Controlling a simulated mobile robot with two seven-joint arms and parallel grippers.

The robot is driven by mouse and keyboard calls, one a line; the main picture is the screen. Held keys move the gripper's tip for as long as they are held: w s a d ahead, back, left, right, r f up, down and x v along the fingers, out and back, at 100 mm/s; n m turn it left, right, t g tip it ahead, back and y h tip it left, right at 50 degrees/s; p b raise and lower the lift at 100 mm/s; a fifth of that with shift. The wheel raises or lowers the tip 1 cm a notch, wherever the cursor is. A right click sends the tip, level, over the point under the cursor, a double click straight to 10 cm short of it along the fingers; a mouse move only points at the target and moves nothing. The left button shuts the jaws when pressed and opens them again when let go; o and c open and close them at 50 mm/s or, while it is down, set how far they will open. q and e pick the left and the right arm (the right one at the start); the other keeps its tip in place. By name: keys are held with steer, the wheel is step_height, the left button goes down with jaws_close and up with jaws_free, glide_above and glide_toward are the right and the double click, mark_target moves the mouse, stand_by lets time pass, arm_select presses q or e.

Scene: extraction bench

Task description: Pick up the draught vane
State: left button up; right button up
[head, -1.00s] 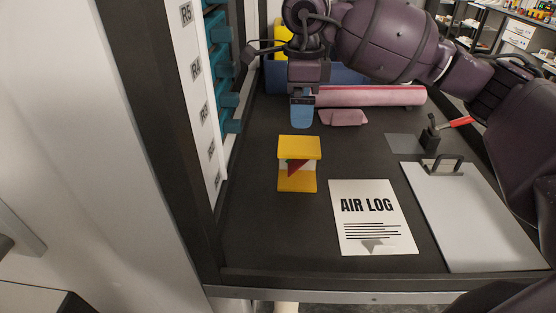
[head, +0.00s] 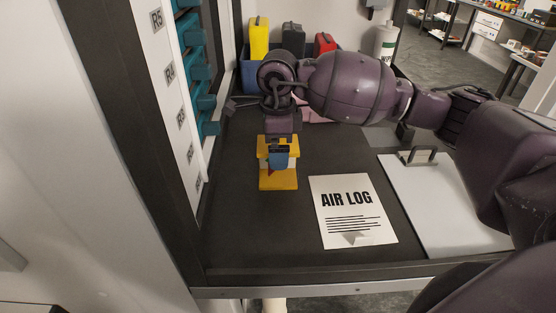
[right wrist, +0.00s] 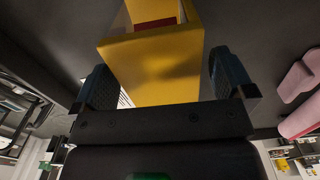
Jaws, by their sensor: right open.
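The draught vane (head: 278,183) is a yellow block-like frame with top and bottom plates and a red piece inside. It stands upright on the dark bench, left of the paper. My right gripper (head: 281,158) is at its upper part and hides some of it in the head view. In the right wrist view the yellow top of the vane (right wrist: 155,70) lies between the two blue fingers of the open right gripper (right wrist: 165,78), with a gap visible on the right side. My left gripper is not in view.
The AIR LOG sheet (head: 352,210) and a clipboard (head: 440,205) lie to the right. A labelled rack with teal parts (head: 200,73) borders the left. Behind my arm stand yellow (head: 258,40), black and red containers. The bench front left is clear.

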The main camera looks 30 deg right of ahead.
steer(key=shift+f, duration=0.15)
steer(key=c, duration=1.1)
